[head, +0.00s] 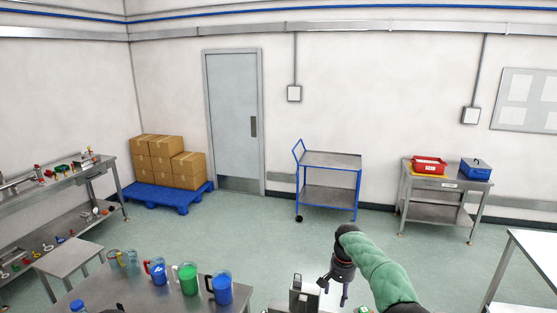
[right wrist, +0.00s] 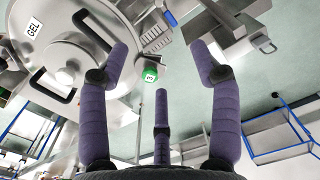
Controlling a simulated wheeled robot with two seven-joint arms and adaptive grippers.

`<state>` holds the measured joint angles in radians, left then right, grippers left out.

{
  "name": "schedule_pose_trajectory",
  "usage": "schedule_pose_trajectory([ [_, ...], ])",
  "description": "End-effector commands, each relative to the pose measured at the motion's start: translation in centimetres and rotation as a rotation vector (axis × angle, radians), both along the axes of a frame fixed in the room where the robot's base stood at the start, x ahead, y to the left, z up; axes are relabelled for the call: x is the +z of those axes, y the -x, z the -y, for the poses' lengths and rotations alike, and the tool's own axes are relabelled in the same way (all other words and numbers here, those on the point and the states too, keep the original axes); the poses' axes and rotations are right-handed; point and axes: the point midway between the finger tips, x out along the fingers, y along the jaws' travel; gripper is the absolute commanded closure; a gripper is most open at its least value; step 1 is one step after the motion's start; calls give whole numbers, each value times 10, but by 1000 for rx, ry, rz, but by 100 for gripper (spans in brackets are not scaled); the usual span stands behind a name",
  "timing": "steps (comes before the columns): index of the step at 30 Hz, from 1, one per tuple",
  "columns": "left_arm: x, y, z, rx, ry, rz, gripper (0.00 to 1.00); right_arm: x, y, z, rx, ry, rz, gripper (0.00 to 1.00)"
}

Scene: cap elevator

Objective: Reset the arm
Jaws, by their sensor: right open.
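My right arm, in a green padded sleeve (head: 380,268), comes in from the lower right of the head view. Its gripper (head: 335,288) points down beside a small metal block (head: 304,294). In the right wrist view the purple fingers of the right gripper (right wrist: 162,62) are spread apart with nothing between them. A green cap marked 3 (right wrist: 150,75) shows beyond the fingers, apart from them. A large round metal vessel labelled GEL (right wrist: 75,65) fills the upper left of that view. My left gripper is not in view.
Pitchers with coloured contents, one green (head: 187,279), stand on the metal table (head: 135,293) at lower left. A blue-framed cart (head: 330,198), a side table with a red bin (head: 429,166) and boxes on a blue pallet (head: 168,197) stand further back. Open floor lies between.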

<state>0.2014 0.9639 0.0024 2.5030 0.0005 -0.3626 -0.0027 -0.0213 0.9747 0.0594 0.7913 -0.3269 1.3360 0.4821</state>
Motion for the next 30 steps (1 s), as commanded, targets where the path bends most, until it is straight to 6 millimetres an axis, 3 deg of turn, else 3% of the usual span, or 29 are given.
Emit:
schedule_pose_trajectory([
  [8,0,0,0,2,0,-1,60,-66,18,-12,61,-53,-8,36],
  [14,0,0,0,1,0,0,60,-141,56,-26,113,-123,-11,36],
  [21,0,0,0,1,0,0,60,-228,139,-49,146,-223,-5,36],
  [25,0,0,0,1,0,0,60,-261,194,-61,143,-266,1,36],
  [30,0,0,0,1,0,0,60,-288,270,-73,127,-306,8,36],
])
